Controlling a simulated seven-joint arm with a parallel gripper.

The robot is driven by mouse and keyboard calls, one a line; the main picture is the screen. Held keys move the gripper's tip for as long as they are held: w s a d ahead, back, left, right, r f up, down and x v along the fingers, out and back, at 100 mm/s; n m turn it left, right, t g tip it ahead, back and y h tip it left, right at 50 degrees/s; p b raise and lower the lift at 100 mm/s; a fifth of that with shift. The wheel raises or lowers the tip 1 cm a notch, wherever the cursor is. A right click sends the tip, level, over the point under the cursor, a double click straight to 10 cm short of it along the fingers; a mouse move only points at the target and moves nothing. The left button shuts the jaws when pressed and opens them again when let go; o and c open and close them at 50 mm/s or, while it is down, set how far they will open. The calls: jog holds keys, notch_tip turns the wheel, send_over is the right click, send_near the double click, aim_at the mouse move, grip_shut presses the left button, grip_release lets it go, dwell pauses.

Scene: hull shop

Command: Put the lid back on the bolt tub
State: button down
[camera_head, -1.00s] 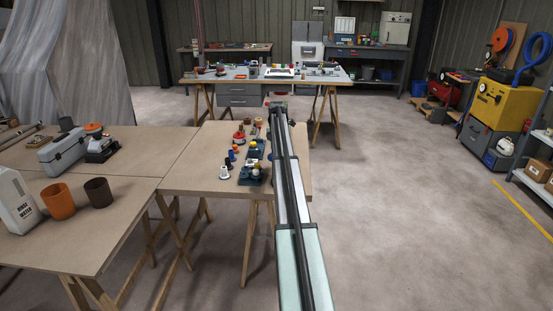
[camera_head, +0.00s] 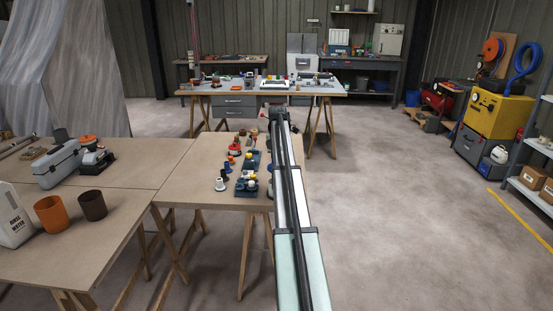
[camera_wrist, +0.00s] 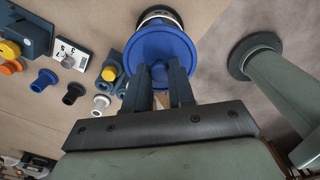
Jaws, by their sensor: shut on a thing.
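In the wrist view my gripper (camera_wrist: 160,88) is shut on the knob of a round blue lid (camera_wrist: 160,52). Beyond the lid a dark round tub with a pale rim (camera_wrist: 160,14) shows in part, and the lid overlaps most of it. I cannot tell whether the lid touches the tub or is held above it. In the head view my arm reaches over the small bench, and the arm hides the gripper and the lid.
Small flanged pieces, blue (camera_wrist: 43,80), black (camera_wrist: 72,93) and white (camera_wrist: 101,103), stand left of the lid on the bench (camera_head: 178,185). Blue blocks with yellow caps stand close by. Bare floor lies right of the bench. A second table (camera_head: 120,235) adjoins it at left.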

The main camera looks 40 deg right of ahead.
jog(key=shift+f, duration=2.9)
jog(key=shift+f, duration=0.15)
jog(key=c, duration=0.9)
grip_release()
jog(key=shift+o, duration=0.4)
jog(key=o, duration=0.4)
jog(key=shift+r, duration=3.55)
